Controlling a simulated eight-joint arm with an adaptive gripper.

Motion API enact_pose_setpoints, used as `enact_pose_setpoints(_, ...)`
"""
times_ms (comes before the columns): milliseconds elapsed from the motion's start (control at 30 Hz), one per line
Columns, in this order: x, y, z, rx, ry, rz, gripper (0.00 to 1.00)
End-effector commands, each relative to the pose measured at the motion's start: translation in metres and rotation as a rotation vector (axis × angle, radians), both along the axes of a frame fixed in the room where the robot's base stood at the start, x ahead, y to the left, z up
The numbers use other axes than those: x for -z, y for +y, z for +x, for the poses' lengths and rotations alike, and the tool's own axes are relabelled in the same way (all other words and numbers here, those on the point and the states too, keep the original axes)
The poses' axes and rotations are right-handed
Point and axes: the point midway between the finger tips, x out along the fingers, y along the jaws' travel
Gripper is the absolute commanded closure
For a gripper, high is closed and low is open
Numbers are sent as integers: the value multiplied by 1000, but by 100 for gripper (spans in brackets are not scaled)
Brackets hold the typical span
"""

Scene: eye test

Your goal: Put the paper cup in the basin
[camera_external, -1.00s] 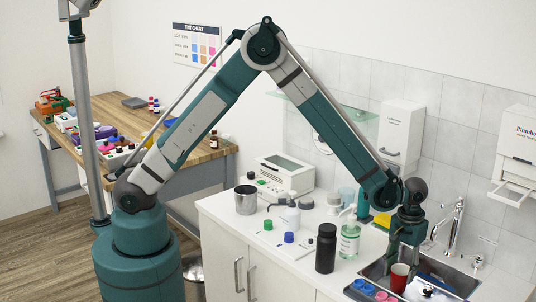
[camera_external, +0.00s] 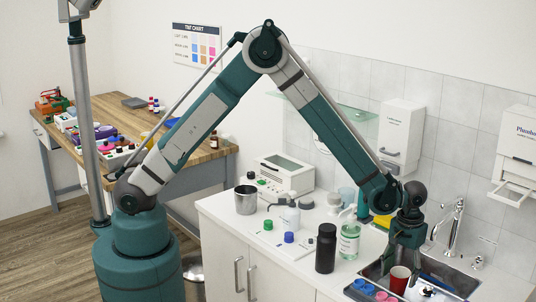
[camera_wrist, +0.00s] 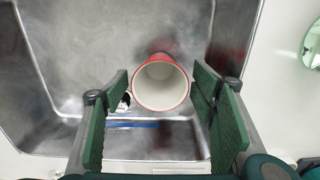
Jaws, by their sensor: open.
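The red paper cup (camera_external: 400,280) with a white inside is at the sink basin (camera_external: 376,267), below my gripper (camera_external: 404,264). In the wrist view, the cup (camera_wrist: 161,84) is seen into its open mouth, over the bare metal of the basin (camera_wrist: 75,45). My gripper (camera_wrist: 158,110) is open, with one green-padded finger on each side of the cup. A gap shows at the left finger; the right fingertip is close to the rim, and I cannot tell whether it touches. The cup's base is hidden.
A black bottle (camera_external: 326,248) and a clear soap bottle (camera_external: 349,243) stand left of the basin. A tap (camera_external: 455,226) rises behind it. Blue and pink round items (camera_external: 364,287) sit at its front left. A blue strip (camera_wrist: 138,125) lies near the cup.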

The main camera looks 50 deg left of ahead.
Motion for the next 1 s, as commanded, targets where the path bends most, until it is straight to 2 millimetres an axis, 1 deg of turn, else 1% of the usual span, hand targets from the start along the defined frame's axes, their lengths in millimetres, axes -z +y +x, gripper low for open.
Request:
enact_pose_setpoints(267,-5,0,0,0,0,0,43)
enact_pose_setpoints(367,-12,0,0,0,0,0,43)
enact_pose_setpoints(567,-36,0,0,0,0,0,43)
enact_pose_setpoints(1000,-101,0,0,0,0,0,43)
